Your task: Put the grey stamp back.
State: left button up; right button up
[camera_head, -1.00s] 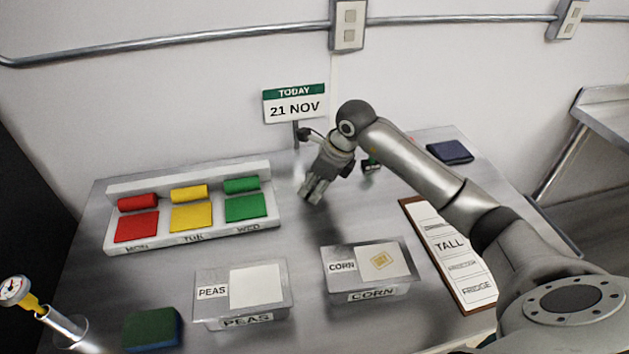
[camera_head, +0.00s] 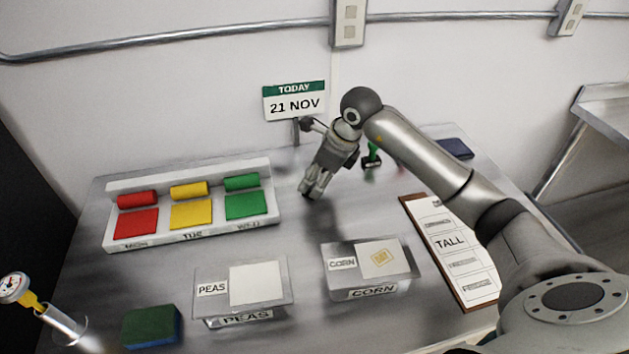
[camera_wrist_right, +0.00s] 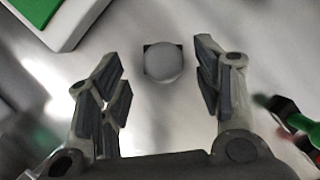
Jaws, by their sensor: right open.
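The grey stamp shows in the right wrist view as a round grey knob (camera_wrist_right: 163,64) on a dark square base, upright on the steel table. It is between the fingers' lines and just ahead of the fingertips. My right gripper (camera_wrist_right: 160,85) is open and empty, pointing down at the stamp. In the head view the right gripper (camera_head: 309,191) is low over the table behind the corn tub, and I cannot make out the grey stamp there. My left gripper is in neither view.
A green stamp (camera_head: 371,157) stands right of the gripper, with something red beside it. A white rack (camera_head: 190,240) with coloured pads is left. Corn (camera_head: 345,282) and peas (camera_head: 213,310) tubs are in front. A clipboard (camera_head: 465,285) lies right, a dark pad (camera_head: 455,149) behind.

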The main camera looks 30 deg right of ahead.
jog(key=b+v, duration=0.1)
jog(key=v, duration=0.9)
